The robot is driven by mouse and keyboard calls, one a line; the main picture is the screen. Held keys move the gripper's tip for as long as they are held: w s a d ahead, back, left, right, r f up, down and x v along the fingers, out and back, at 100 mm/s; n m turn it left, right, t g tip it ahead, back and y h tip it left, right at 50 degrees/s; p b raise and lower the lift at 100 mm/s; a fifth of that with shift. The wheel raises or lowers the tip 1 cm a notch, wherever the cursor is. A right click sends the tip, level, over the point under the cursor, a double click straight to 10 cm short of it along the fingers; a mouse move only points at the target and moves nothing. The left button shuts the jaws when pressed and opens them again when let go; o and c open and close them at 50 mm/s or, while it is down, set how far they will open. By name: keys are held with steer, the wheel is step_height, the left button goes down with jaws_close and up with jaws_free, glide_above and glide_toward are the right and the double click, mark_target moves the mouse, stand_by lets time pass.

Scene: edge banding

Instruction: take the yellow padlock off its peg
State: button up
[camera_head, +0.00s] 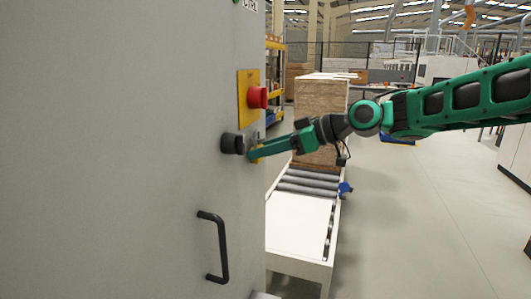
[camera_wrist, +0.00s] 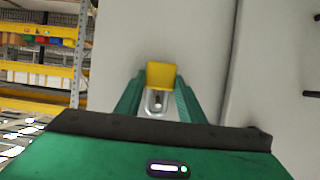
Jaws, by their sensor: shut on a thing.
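The yellow padlock (camera_wrist: 161,75) shows between my gripper's fingertips in the wrist view, with its metal shackle (camera_wrist: 154,103) on the near side of its body. In the head view my gripper (camera_head: 255,152) is at the grey cabinet's face, beside a black round knob (camera_head: 232,143). Only a small yellow bit of the padlock (camera_head: 256,151) shows there at the fingertips. My gripper (camera_wrist: 160,82) is shut on the padlock. The peg is hard to make out; I cannot tell whether the shackle is still around it.
A red button on a yellow plate (camera_head: 249,97) sits just above my gripper on the cabinet (camera_head: 120,150). A black handle (camera_head: 219,247) sticks out below. A roller conveyor (camera_head: 303,222) with stacked boards (camera_head: 320,100) stands behind. The floor at right is clear.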

steer(key=shift+d, duration=0.1)
steer(key=s+d, duration=0.3)
steer(key=d, duration=0.5)
steer(key=shift+d, duration=0.15)
stand_by(1.3)
